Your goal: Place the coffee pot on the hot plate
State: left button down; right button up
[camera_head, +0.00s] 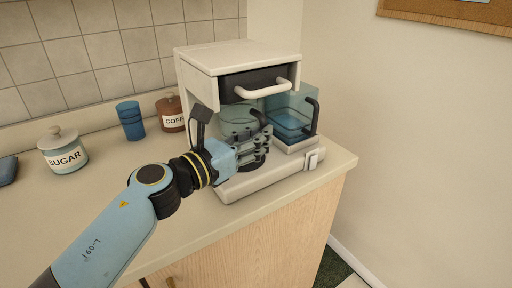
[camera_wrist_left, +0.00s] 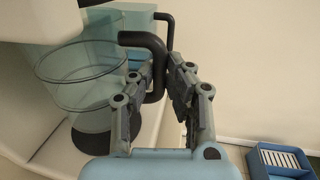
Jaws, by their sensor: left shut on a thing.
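The coffee pot is clear glass with a black handle (camera_wrist_left: 145,40). Its glass body (camera_head: 236,119) is inside the bay of the cream coffee machine (camera_head: 222,57), below the brew basket. My left gripper (camera_head: 262,147) is in front of the pot; in the left wrist view its fingers (camera_wrist_left: 163,82) are shut on the pot handle. The hot plate (camera_wrist_left: 92,144) is a dark disc on the machine's base, under or close to the pot. I cannot tell whether the pot touches it. The gripper hides part of the pot and plate in the head view. My right gripper is out of view.
A blue water tank (camera_head: 290,121) with a black handle stands right of the bay. The basket handle (camera_head: 262,90) juts out above. A sugar jar (camera_head: 63,150), blue cups (camera_head: 131,121) and a coffee jar (camera_head: 171,114) stand left.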

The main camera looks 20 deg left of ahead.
pick_arm(q)
notch_tip(320, 180, down, 3)
jog(key=shift+s+a+f+b, duration=0.1)
jog(key=shift+f+b, duration=0.1)
jog(key=shift+b, duration=0.2)
jog(key=shift+f, duration=0.25)
jog(key=c, duration=1.3)
grip_release()
jog(key=shift+c, duration=0.2)
jog(key=shift+r, duration=0.15)
jog(key=b+v, duration=0.3)
jog(key=v, duration=0.9)
